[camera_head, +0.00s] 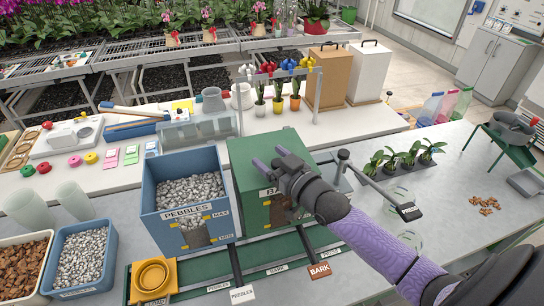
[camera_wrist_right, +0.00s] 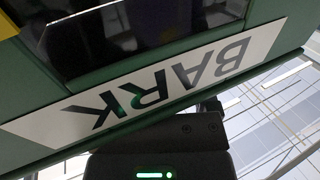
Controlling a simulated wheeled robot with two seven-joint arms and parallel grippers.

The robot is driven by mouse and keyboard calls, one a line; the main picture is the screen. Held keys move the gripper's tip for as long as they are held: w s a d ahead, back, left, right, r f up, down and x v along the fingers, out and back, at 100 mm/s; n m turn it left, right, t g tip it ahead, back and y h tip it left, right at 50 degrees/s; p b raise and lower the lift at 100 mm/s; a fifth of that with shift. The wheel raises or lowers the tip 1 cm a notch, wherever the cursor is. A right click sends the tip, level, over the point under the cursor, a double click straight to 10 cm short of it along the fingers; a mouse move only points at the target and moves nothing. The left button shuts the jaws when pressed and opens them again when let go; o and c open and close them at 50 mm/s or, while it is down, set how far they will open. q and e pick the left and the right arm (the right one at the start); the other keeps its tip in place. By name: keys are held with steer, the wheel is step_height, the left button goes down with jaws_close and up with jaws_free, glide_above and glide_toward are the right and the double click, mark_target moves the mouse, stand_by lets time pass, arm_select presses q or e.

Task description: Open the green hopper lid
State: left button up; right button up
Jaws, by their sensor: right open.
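The green hopper (camera_head: 252,212) stands in the middle of the near bench, with a flat green lid (camera_head: 250,148) over its top; the lid looks shut. Its front carries a white BARK label, partly hidden by my right arm. My right gripper (camera_head: 272,168) is open and empty, reaching over the hopper's front right top edge; I cannot tell if it touches. In the wrist view the hopper's front (camera_wrist_right: 275,20) is close, with the BARK label (camera_wrist_right: 150,85) upside down and a dark window above it. My left gripper is not in view.
A blue pebble hopper (camera_head: 160,222), open on top, stands close on the left. Green rails with PEBBLES and BARK tags run below, with a yellow tray (camera_head: 135,285). A dark bar with a tag (camera_head: 405,211) and seedlings (camera_head: 405,160) are to the right.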

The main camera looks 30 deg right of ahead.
steer(key=shift+w, duration=0.15)
steer(key=shift+d, duration=0.1)
steer(key=shift+c, duration=0.6)
jaws_close()
stand_by(0.6)
